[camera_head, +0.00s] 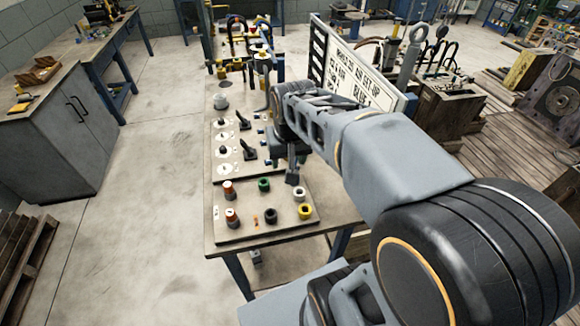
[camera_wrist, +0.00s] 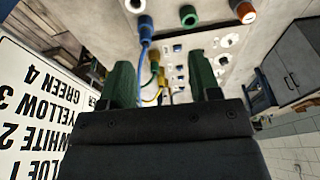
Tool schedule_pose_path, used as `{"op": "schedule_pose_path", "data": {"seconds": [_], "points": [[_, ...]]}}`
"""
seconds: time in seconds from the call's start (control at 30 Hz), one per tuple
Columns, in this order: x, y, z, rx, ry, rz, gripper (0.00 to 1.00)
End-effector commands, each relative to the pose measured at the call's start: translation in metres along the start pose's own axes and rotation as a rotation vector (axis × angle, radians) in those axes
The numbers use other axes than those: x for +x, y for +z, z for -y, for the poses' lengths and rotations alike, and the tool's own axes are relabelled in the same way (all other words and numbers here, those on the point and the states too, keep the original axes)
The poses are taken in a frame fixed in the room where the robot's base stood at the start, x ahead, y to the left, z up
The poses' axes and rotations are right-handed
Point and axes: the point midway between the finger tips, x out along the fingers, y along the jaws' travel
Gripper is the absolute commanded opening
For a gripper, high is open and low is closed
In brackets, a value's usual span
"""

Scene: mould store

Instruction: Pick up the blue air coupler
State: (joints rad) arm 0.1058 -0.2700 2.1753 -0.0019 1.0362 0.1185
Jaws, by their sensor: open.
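A blue coupler (camera_wrist: 146,27) shows in the wrist view near the top, left of centre, with a blue hose running down from it. It lies beyond my gripper's fingertips, apart from them. My gripper (camera_wrist: 163,72) is open, its two green fingers spread with nothing held between them. In the head view my gripper (camera_head: 294,168) is small and dark over the table, partly hidden by my arm. I cannot pick out the blue coupler clearly in that view.
A bench (camera_head: 217,247) carries red-and-white, green, black and yellow couplers. A green coupler (camera_wrist: 188,14) and an orange one (camera_wrist: 243,10) are near the blue one. A white sign (camera_head: 357,70) stands close beside my arm. Yellow hoses (camera_wrist: 160,80) hang between the fingers' view.

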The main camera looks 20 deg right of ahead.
Motion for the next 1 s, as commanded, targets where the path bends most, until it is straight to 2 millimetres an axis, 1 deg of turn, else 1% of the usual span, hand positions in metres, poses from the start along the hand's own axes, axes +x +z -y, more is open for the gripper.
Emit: {"op": "schedule_pose_path", "data": {"seconds": [0.03, 0.1, 0.2, 0.3, 0.4, 0.53, 0.8, 0.9, 1.0], "points": [[0.007, -0.016, -0.006, 0.044, 0.009, 0.035, 0.57], [0.014, -0.035, -0.013, 0.102, 0.019, 0.075, 0.57], [0.026, -0.058, -0.025, 0.173, 0.031, 0.124, 0.57], [0.036, -0.073, -0.033, 0.226, 0.04, 0.161, 0.57], [0.045, -0.082, -0.039, 0.259, 0.046, 0.184, 0.57], [0.064, -0.084, -0.043, 0.275, 0.05, 0.199, 0.57], [0.11, -0.075, -0.043, 0.276, 0.05, 0.2, 0.57], [0.121, -0.073, -0.044, 0.275, 0.05, 0.198, 0.57], [0.128, -0.071, -0.044, 0.275, 0.049, 0.197, 0.57]]}}
